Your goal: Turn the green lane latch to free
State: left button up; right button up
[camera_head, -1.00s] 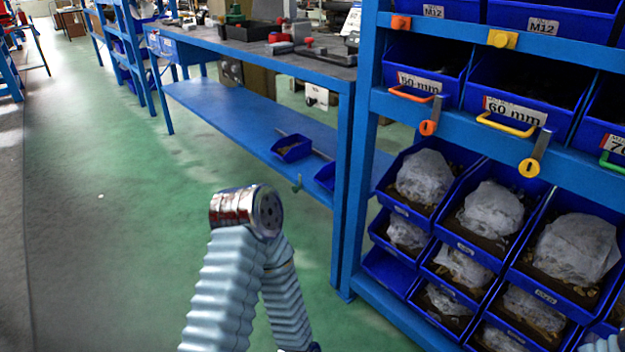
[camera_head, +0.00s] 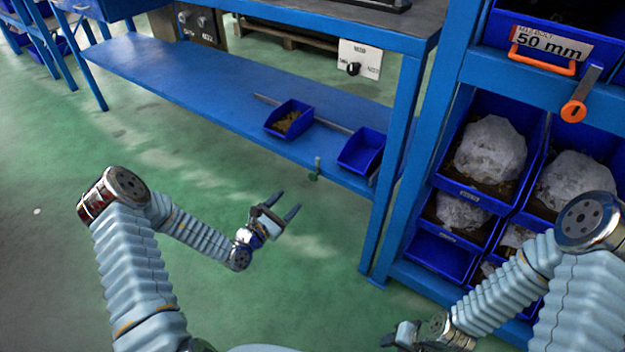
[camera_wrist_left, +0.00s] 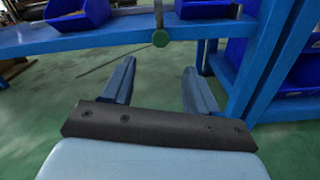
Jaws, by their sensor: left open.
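The green latch (camera_head: 315,170) hangs at the front edge of the low blue shelf (camera_head: 205,84), between two small blue bins. It also shows in the left wrist view, with its round green knob (camera_wrist_left: 160,38) below a short metal bar, ahead of the fingers. My left gripper (camera_head: 286,206) is open and empty, lower and to the left of the latch, apart from it. Its two fingers also show in the left wrist view (camera_wrist_left: 158,88). My right gripper (camera_head: 402,338) is at the bottom edge, partly cut off, and I cannot tell its opening.
A small blue bin with brown contents (camera_head: 289,119) and another blue bin (camera_head: 362,150) sit on the shelf beside the latch. A rack with an orange latch (camera_head: 573,111) and bagged bins stands at right. The green floor (camera_head: 60,200) is free at left.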

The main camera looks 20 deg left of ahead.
aim_at(312, 178)
pick_arm(q)
jog(key=x, duration=1.3)
jog(key=shift+w+b, duration=0.2)
jog(key=shift+b, duration=0.2)
jog(key=shift+c, duration=0.3)
jog(key=c, duration=1)
